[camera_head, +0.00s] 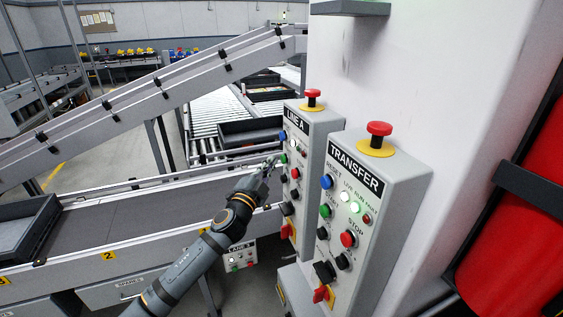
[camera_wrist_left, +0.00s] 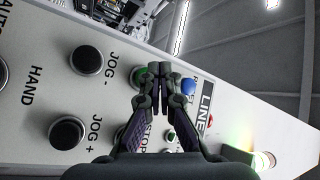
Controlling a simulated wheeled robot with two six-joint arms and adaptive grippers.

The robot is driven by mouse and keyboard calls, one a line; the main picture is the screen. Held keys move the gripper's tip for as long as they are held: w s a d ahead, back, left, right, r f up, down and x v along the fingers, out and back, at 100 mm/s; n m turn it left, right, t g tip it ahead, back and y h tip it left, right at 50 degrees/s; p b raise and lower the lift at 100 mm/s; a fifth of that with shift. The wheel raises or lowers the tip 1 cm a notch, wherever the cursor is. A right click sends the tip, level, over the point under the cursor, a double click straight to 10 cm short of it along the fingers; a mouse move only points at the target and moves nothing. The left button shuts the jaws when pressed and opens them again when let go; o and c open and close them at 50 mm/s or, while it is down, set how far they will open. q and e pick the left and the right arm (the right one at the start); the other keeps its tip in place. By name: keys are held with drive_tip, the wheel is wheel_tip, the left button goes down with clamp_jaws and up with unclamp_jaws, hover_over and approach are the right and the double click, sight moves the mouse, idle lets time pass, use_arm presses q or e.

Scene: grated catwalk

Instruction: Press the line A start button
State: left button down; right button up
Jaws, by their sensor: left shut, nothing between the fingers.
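The LINE A control box (camera_head: 317,150) stands left of the TRANSFER box. Its green start button (camera_head: 284,158) is on the upper left of its face, below a blue button (camera_head: 283,135). My left gripper (camera_head: 270,164) is shut and empty, its tips just left of the green button. In the left wrist view the shut fingertips (camera_wrist_left: 161,73) lie between the green button (camera_wrist_left: 139,74) and the blue button (camera_wrist_left: 188,87). A finger partly covers the green button. I cannot tell whether the tips touch the panel. My right gripper is not in view.
The TRANSFER box (camera_head: 408,190) with a red mushroom button (camera_head: 379,129) stands close on the right. A red emergency button (camera_head: 312,95) tops the LINE A box. A conveyor (camera_head: 130,215) runs behind my left arm. Black JOG buttons (camera_wrist_left: 87,60) sit near the fingers.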

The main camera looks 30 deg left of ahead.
use_arm(q)
drive_tip(key=s+a+b, duration=0.3)
drive_tip(key=shift+s+a, duration=0.15)
drive_tip(key=shift+s, duration=0.25)
idle(0.3)
idle(0.6)
